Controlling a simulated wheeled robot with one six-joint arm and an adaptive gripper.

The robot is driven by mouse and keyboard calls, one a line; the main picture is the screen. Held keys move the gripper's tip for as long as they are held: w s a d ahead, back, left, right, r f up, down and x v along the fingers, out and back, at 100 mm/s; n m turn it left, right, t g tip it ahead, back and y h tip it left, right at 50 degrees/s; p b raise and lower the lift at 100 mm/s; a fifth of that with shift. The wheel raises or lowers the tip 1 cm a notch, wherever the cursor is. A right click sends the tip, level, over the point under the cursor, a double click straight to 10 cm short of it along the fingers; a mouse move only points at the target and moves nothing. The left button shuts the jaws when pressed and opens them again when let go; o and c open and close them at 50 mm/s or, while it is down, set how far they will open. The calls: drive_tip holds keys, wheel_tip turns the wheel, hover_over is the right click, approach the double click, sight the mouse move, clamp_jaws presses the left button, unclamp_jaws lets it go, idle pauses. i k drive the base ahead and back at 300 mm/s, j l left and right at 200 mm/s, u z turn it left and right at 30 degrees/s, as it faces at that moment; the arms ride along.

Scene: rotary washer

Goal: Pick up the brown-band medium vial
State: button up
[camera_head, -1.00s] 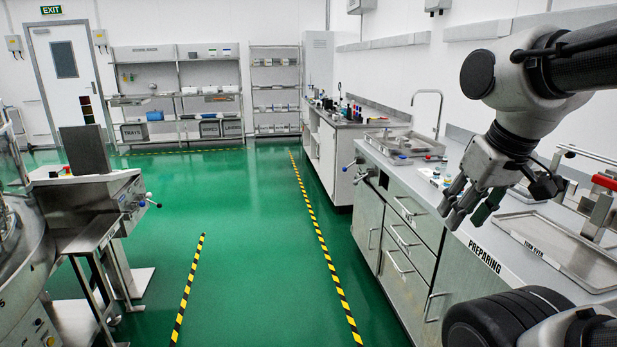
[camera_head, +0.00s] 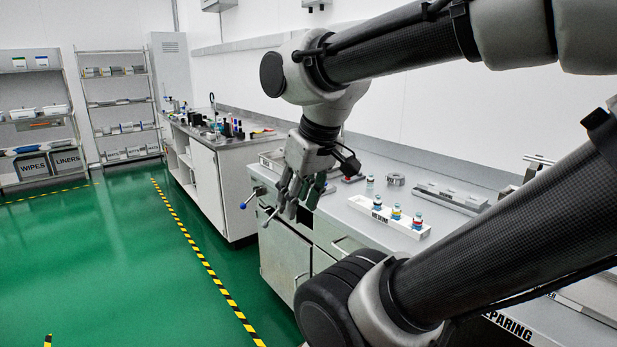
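Several small vials stand at a white tray (camera_head: 365,206) on the counter to the right of my gripper: one with a dark or blue band (camera_head: 377,203), one with a yellow band (camera_head: 396,212) and one with a red band (camera_head: 417,221). Another small vial (camera_head: 370,182) stands behind the tray. I cannot make out a brown band on any of them at this size. My gripper (camera_head: 291,206) points down over the left front edge of the counter, apart from the vials. Its fingers are spread, with nothing seen between them.
The grey counter (camera_head: 345,232) holds a metal ring-like part (camera_head: 395,179) and a long metal rack (camera_head: 450,197) behind the tray. My own arm hides much of the counter's right side. A second bench (camera_head: 207,150) stands farther back. Green floor at left is clear.

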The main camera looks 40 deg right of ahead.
sight(370, 180)
drive_tip(key=i, duration=2.1)
drive_tip(key=i+z, duration=0.15)
drive_tip(key=z, duration=0.25)
drive_tip(key=i+z, duration=0.1)
drive_tip(key=z, duration=0.3)
drive_tip(key=i+j+z, duration=0.1)
drive_tip(key=z, duration=0.3)
drive_tip(key=i+j+z, duration=0.1)
drive_tip(key=z, duration=1.45)
